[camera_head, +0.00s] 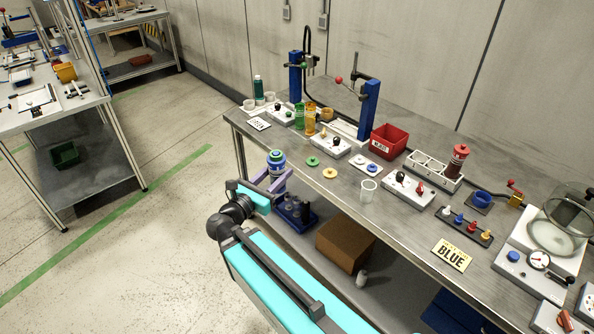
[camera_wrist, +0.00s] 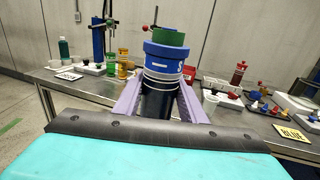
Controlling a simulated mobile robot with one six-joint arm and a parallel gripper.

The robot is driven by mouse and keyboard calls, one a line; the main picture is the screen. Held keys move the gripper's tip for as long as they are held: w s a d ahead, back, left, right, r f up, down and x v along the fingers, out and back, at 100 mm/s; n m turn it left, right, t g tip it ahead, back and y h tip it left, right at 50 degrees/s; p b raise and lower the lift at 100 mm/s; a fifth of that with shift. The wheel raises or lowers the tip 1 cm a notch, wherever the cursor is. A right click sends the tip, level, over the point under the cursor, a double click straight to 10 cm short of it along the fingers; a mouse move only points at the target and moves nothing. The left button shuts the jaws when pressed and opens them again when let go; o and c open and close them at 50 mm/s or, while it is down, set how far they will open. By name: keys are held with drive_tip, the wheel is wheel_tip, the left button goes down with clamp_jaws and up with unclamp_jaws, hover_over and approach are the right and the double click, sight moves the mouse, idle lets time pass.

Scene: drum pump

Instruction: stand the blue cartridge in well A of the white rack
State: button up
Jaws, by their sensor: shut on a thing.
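The blue cartridge (camera_head: 276,159) has a blue band, a dark lower body and a green top. My gripper (camera_head: 272,186) is shut on it, with purple fingers on either side of its body. It is held roughly upright in the air off the table's front edge. In the wrist view the cartridge (camera_wrist: 165,60) fills the middle between the fingers, and its lower end is hidden. The white rack (camera_head: 428,173) stands on the table to the right, well away from my gripper. A red cartridge (camera_head: 457,160) stands at its right end; round wells show left of it. I cannot read the well letters.
The metal table (camera_head: 340,202) carries a red bin (camera_head: 388,141), a clear cup (camera_head: 368,189), a white block with knobs (camera_head: 408,190) and a yellow BLUE sign (camera_head: 452,254) near its front. Blue posts (camera_head: 369,108) rise at the back. A brown box (camera_head: 345,244) sits on the lower shelf.

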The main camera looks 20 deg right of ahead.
drive_tip(key=a+f+b, duration=0.3)
drive_tip(key=f+b, duration=0.5)
drive_tip(key=shift+a+f+t+b, duration=0.15)
drive_tip(key=shift+a+t+b, duration=0.15)
drive_tip(key=shift+a+b, duration=0.1)
drive_tip(key=shift+s, duration=0.15)
idle(0.6)
